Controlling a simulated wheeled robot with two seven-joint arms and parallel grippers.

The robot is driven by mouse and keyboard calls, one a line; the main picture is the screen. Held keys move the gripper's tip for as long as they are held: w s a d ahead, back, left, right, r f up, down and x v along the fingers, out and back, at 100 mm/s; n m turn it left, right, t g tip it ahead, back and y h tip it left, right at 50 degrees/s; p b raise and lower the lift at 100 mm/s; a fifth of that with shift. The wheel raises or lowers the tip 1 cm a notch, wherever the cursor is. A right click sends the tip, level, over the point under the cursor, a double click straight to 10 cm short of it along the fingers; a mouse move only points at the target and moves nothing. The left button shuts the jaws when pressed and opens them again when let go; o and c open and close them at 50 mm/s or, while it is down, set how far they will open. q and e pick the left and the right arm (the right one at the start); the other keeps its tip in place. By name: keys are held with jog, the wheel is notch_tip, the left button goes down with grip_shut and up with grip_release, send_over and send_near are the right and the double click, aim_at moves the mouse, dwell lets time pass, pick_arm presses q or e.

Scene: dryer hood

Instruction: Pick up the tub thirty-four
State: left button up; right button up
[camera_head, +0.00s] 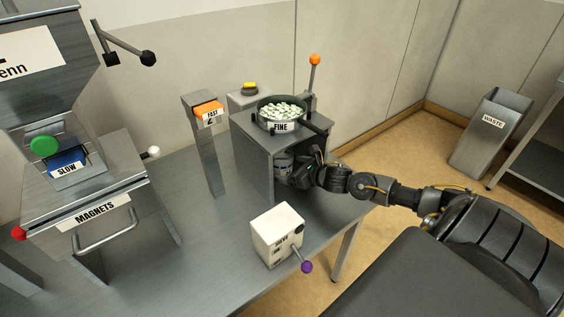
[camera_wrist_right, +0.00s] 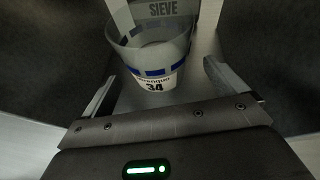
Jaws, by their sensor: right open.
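In the right wrist view a grey tub (camera_wrist_right: 154,55) with a blue band and a label reading 34 stands upright between the two fingers of my right gripper (camera_wrist_right: 158,85). The fingers are apart, one on each side of the tub, and I see gaps between them and its wall. In the head view my right gripper (camera_head: 294,172) reaches into the open front of the metal box under the FINE sieve. The tub (camera_head: 282,161) shows there only in part, in shadow behind the gripper. My left gripper is not in view.
The FINE sieve (camera_head: 283,108) with pale pieces sits on top of the metal box (camera_head: 250,150), close above my right gripper. A white box with a purple-knobbed lever (camera_head: 275,236) stands in front. The MAGNETS unit (camera_head: 95,210) is at left. The table (camera_head: 200,245) between is clear.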

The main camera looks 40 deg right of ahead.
jog(key=x, duration=0.4)
jog(key=shift+a+p, duration=0.1)
jog(key=shift+p, duration=0.25)
jog(key=shift+w+f, duration=0.2)
jog(key=shift+w, duration=0.15)
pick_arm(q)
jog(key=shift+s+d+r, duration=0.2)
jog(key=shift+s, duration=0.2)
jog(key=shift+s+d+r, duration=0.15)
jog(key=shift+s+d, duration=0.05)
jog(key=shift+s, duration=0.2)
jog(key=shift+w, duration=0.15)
pick_arm(e)
jog(key=c, duration=1.2)
